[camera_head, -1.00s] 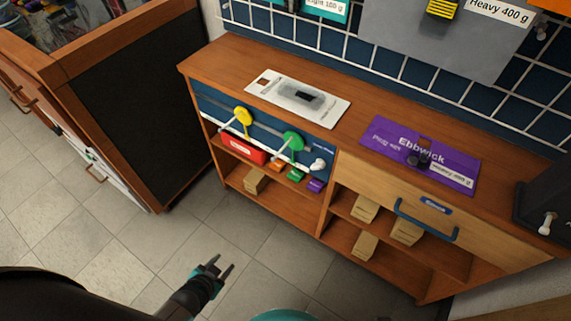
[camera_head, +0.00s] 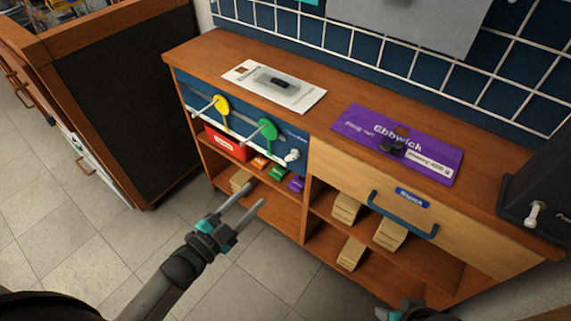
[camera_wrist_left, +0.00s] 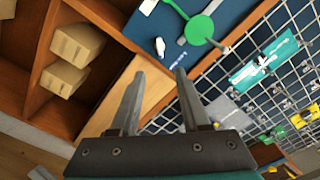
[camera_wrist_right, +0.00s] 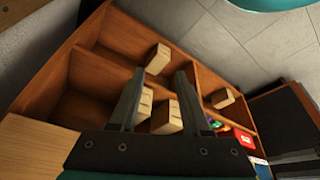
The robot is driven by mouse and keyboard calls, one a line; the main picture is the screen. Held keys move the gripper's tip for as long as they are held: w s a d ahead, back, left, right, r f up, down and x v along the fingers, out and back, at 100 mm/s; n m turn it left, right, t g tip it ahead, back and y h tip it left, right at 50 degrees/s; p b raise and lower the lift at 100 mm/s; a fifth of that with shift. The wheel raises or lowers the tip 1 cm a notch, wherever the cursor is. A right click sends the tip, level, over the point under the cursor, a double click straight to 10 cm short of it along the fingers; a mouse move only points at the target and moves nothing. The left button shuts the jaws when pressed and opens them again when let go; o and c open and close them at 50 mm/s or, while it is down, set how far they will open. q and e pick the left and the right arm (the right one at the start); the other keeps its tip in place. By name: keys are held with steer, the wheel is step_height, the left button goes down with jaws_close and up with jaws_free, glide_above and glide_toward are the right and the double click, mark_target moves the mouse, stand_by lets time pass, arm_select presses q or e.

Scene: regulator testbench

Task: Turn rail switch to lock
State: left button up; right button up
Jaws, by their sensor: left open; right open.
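The blue rail panel on the front of the cabinet carries a yellow disc (camera_head: 222,105) and a green disc (camera_head: 267,129), each with a pale lever, and a white knob (camera_head: 292,155) at its right end. I cannot tell for certain which is the rail switch. The green disc (camera_wrist_left: 200,28) and white knob (camera_wrist_left: 160,46) also show in the left wrist view. My left gripper (camera_head: 260,194) is open and empty, in front of and below the panel, apart from the knob. My right gripper (camera_wrist_right: 160,71) is open and empty, facing the lower shelves; only part shows in the head view.
A red box (camera_head: 225,142) and small coloured blocks sit on the shelf under the panel. A drawer with a blue handle (camera_head: 403,213) is to the right, above shelves with tan boxes (camera_head: 390,233). A white card and purple mat (camera_head: 395,143) lie on top.

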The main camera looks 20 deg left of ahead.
arm_select(q)
steer(key=b, duration=0.3)
glide_toward(289, 160)
steer(key=x, duration=0.4)
arm_select(e)
step_height(289, 160, up, 5)
steer(key=t, duration=0.1)
arm_select(q)
steer(key=shift+x, duration=1)
steer(key=shift+b+x, duration=0.75)
steer(key=shift+x, duration=0.55)
arm_select(e)
steer(key=shift+w+a+f+n+t+y, duration=0.15)
steer(key=shift+w+a+t+y, duration=0.35)
steer(key=shift+w+a+t, duration=0.45)
steer(key=shift+w+a+f+n+t+y, duration=0.15)
steer(key=shift+w+a+t+y, duration=0.5)
steer(key=shift+w+a, duration=0.5)
arm_select(q)
steer(key=shift+r, duration=0.1)
arm_select(e)
steer(key=shift+s+a, duration=0.1)
arm_select(q)
steer(key=shift+c, duration=0.3)
jaws_close()
